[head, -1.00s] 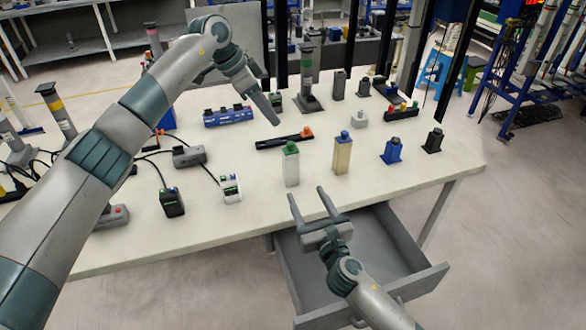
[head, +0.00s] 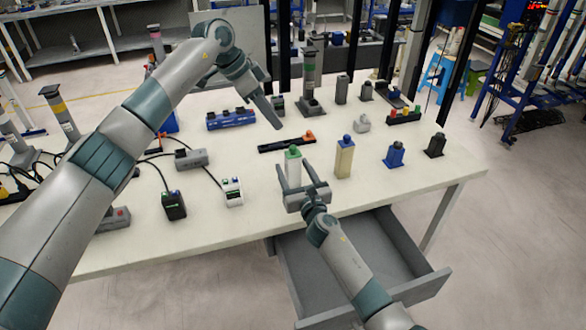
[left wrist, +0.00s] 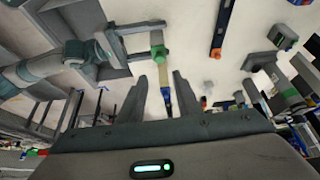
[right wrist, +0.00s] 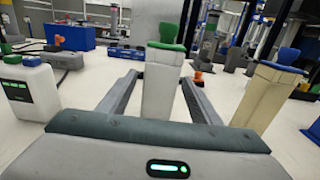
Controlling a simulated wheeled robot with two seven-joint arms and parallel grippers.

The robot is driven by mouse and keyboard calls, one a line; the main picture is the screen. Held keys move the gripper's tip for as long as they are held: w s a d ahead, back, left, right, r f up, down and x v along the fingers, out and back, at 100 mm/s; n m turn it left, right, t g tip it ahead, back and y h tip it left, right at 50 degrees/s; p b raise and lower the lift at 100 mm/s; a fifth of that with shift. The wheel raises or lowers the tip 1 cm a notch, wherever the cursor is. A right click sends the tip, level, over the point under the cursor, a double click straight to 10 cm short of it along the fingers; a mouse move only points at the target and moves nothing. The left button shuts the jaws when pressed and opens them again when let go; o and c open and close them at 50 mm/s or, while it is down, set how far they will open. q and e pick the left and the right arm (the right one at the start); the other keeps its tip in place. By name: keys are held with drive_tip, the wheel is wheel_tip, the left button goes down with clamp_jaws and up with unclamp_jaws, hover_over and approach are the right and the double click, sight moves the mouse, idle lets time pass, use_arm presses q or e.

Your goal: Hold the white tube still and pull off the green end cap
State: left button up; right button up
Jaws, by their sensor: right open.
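The white tube (head: 292,172) stands upright on the table with its green end cap (head: 293,152) on top. My right gripper (head: 295,170) is open, its fingers on either side of the tube. In the right wrist view the tube (right wrist: 160,90) rises between the spread fingers, with the green cap (right wrist: 166,34) above them. Whether either finger touches the tube I cannot tell. My left gripper (head: 272,110) is raised behind and left of the tube. In the left wrist view its fingers are apart and empty, and the green cap (left wrist: 157,51) shows beyond them.
A cream tube (head: 344,162) with a blue cap stands close to the right. A dark bar (head: 286,142) with an orange end lies behind. A white block (head: 232,191) stands at left. An open drawer (head: 350,270) juts out below the front edge.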

drive_tip(key=shift+w+a, duration=0.1)
drive_tip(key=shift+w, duration=0.2)
drive_tip(key=c, duration=1.2)
use_arm(q)
drive_tip(key=shift+o, duration=1.1)
drive_tip(key=shift+w+d+r+n+g+y, duration=0.15)
drive_tip(key=shift+d+r+n+y, duration=0.15)
drive_tip(key=shift+d+y, duration=0.4)
drive_tip(key=shift+w+d+r+n+g+y, duration=0.1)
drive_tip(key=shift+d+r+n+g+y, duration=0.1)
drive_tip(key=shift+d+n+y, duration=0.45)
drive_tip(key=shift+w+d+r+n+g+y, duration=0.2)
drive_tip(key=shift+d+y, duration=0.3)
drive_tip(key=shift+y, duration=0.35)
drive_tip(key=shift+f, duration=0.1)
drive_tip(key=shift+w+d+f, duration=0.1)
drive_tip(key=shift+d+f, duration=0.1)
drive_tip(key=shift+f, duration=1.45)
drive_tip(key=shift+w+d+f, duration=0.1)
drive_tip(key=shift+d+f, duration=0.1)
drive_tip(key=shift+f, duration=1.4)
